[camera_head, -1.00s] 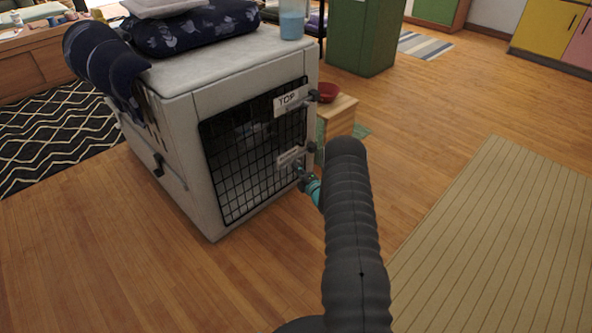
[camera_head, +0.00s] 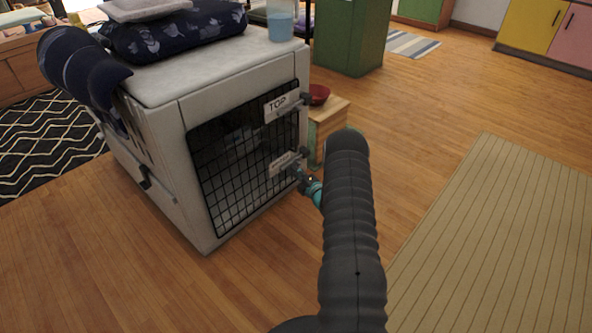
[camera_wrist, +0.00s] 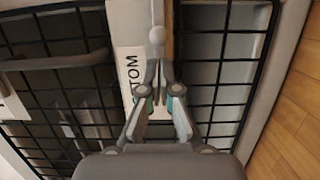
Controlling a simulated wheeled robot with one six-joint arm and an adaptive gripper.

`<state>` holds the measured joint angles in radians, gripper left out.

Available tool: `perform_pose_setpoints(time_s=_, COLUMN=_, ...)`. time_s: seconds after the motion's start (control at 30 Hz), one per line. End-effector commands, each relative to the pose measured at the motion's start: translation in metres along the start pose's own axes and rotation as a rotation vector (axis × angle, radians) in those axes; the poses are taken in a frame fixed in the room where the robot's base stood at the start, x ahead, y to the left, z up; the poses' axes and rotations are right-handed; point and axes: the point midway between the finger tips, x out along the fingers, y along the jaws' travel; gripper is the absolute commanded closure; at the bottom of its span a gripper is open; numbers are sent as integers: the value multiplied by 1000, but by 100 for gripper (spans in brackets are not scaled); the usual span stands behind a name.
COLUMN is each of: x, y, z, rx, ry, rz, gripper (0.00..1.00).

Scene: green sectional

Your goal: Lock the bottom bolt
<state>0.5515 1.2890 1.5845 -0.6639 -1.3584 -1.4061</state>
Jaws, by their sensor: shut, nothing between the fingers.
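The grey pet crate (camera_head: 165,130) has a black wire door (camera_head: 235,165) with two bolts at its right edge. The top bolt (camera_head: 292,106) sits by the TOP label (camera_head: 278,103).
Open wood floor and a striped rug (camera_head: 480,240) lie to the right.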

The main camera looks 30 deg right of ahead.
Motion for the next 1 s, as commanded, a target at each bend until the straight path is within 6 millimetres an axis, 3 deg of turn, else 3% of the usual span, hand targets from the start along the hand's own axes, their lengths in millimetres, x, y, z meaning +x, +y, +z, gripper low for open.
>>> perform_pose_setpoints(time_s=0.13, x=-2, y=0, z=-30, rx=1, ry=9, rz=-1, gripper=100)
perform_pose_setpoints(time_s=0.4, x=-60, y=0, z=-28, rx=2, ry=5, rz=-3, gripper=100)
perform_pose_setpoints(time_s=0.6, x=-89, y=0, z=-29, rx=1, ry=9, rz=-2, gripper=100)
perform_pose_setpoints(time_s=1.0, x=-102, y=0, z=-29, rx=-1, ry=8, rz=-1, gripper=100)
